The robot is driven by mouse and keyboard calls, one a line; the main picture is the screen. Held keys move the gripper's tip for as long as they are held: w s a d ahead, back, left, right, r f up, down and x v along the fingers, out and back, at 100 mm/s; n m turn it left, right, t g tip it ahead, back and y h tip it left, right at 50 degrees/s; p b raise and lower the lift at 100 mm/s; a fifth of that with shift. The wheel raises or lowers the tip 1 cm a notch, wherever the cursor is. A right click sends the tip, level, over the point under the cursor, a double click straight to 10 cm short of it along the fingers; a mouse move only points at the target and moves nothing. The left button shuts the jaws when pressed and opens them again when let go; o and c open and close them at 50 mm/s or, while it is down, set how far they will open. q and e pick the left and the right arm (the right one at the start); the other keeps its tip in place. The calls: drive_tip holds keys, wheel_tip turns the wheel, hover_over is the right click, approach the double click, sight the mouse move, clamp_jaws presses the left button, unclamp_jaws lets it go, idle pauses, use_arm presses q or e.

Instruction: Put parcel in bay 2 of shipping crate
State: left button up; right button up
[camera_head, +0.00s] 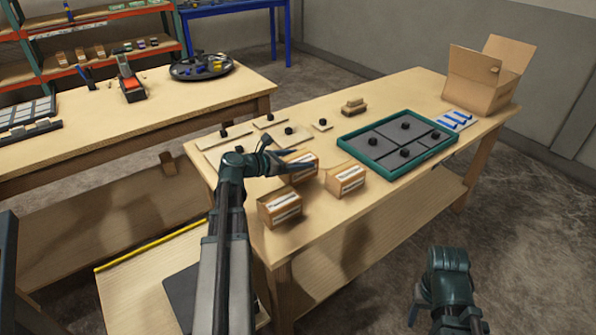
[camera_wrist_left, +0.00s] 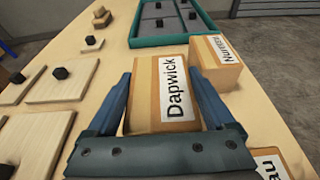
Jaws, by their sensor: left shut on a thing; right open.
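The parcel labelled "Dapwick" (camera_wrist_left: 162,95) is a brown cardboard box with a white label. My left gripper (camera_head: 284,166) is shut on it, one finger on each side in the left wrist view. The same box (camera_head: 304,173) shows beside the fingers in the head view; I cannot tell whether it is off the table. The low teal-rimmed tray (camera_head: 347,146), perhaps the shipping crate, lies further right, with grey panels bearing black knobs; its rim (camera_wrist_left: 150,41) shows ahead of the parcel in the left wrist view. My right gripper (camera_head: 420,305) is open and empty, low at the right.
Two more boxes (camera_head: 345,180) (camera_head: 279,207) stand near the front edge. Wooden plates with black knobs (camera_head: 228,152) lie at the left of the table. A small wooden piece (camera_head: 353,106) lies behind the tray. An open cardboard box (camera_head: 478,85) and blue-white strips (camera_head: 455,119) are at the far right.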

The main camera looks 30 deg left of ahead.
use_arm(q)
drive_tip(key=shift+f+b, duration=1.2)
drive_tip(key=shift+f, duration=0.35)
drive_tip(key=shift+f, duration=0.1)
drive_tip(key=shift+f, duration=0.15)
drive_tip(key=o, duration=1.5)
drive_tip(key=shift+r, duration=0.4)
drive_tip(key=p+v, duration=0.3)
drive_tip(key=v, duration=0.9)
drive_tip(key=shift+f+p, duration=0.15)
drive_tip(key=shift+p, duration=0.15)
